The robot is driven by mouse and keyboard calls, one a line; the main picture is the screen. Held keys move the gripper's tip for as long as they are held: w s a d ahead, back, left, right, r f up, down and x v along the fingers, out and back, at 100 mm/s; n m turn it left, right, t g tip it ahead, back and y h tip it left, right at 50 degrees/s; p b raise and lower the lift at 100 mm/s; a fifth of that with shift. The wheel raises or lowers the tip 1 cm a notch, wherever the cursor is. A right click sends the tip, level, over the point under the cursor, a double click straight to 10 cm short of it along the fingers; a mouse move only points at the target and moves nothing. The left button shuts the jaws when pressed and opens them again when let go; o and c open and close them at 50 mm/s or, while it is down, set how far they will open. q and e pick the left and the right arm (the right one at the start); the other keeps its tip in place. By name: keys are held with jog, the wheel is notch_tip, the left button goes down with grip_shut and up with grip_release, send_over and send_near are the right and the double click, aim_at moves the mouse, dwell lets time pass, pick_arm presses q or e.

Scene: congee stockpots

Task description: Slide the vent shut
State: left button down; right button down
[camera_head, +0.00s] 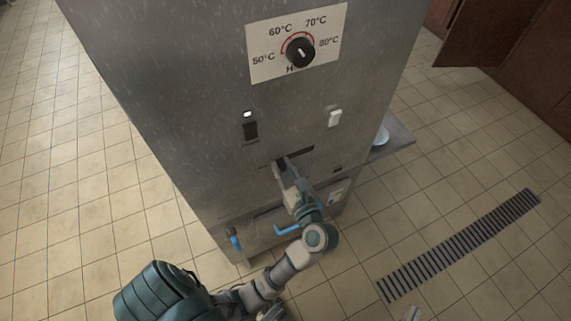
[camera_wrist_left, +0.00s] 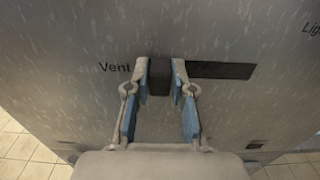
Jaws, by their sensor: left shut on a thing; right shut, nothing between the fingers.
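The vent is a dark horizontal slot (camera_head: 301,154) in the steel cabinet front, and it also shows in the left wrist view (camera_wrist_left: 222,70) beside the printed word "Vent". Its small dark slider knob (camera_wrist_left: 159,82) is at the left end of the slot, with dark slot to its right. My left gripper (camera_head: 281,163) reaches up to the slot. In the left wrist view its fingers (camera_wrist_left: 160,75) are on either side of the knob, shut on it. What looks like the tip of my right gripper (camera_head: 412,314) shows at the bottom edge, shut and empty, away from the cabinet.
Above the slot are a temperature dial (camera_head: 300,52), a dark switch with a lit lamp (camera_head: 250,130) and a white switch (camera_head: 335,118). Blue handles (camera_head: 287,229) are below. A side shelf (camera_head: 396,138) holds a white dish. Tiled floor with a drain grate (camera_head: 460,245) lies right.

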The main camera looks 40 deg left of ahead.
pick_arm(q)
jog(key=shift+s+d, duration=0.15)
jog(key=shift+d, duration=0.05)
jog(key=c, duration=1.1)
grip_release()
jog(key=shift+s, duration=0.1)
jog(key=shift+o, duration=0.5)
jog(key=shift+s+d+r, duration=0.1)
jog(key=shift+s+r, duration=0.05)
jog(key=shift+d, duration=0.2)
jog(key=v, duration=1.1)
jog(key=shift+d, duration=0.4)
